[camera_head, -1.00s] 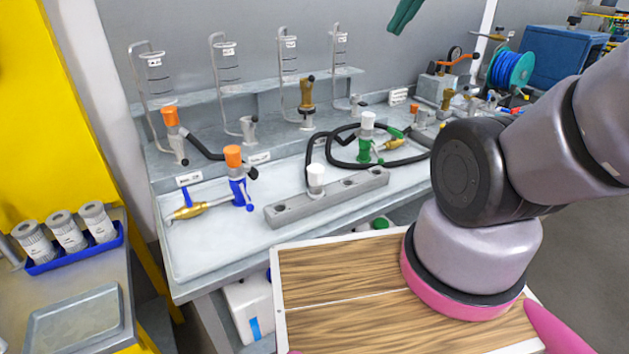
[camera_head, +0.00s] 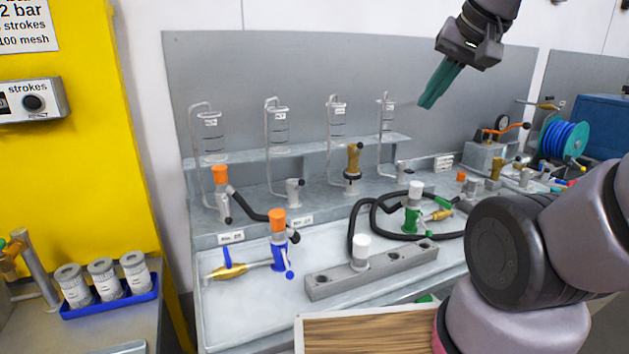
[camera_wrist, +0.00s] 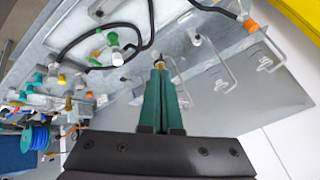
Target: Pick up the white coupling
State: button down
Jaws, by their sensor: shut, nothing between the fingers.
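A white coupling (camera_head: 362,246) stands upright on the long grey block (camera_head: 330,285) at the front of the bench. A second white-topped piece (camera_head: 416,190) sits on a green valve (camera_head: 412,219) behind it to the right. I cannot tell which one the task names. My gripper (camera_head: 428,105), with teal fingers, is high above the back of the bench, well apart from both. Its fingers are shut and empty. In the wrist view the shut fingers (camera_wrist: 160,68) point at the bench, and small white pieces show left of them.
Orange-topped valves (camera_head: 278,222) stand at the left of the bench. Black hoses (camera_head: 375,215) loop around the green valve. Several wire stands (camera_head: 272,140) line the back shelf. A blue tray (camera_head: 110,303) holds white canisters at the left. A blue hose reel (camera_head: 565,140) is at the right.

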jog(key=shift+s+d+r, duration=0.1)
jog(key=shift+s+d, duration=0.05)
jog(key=shift+s, duration=0.15)
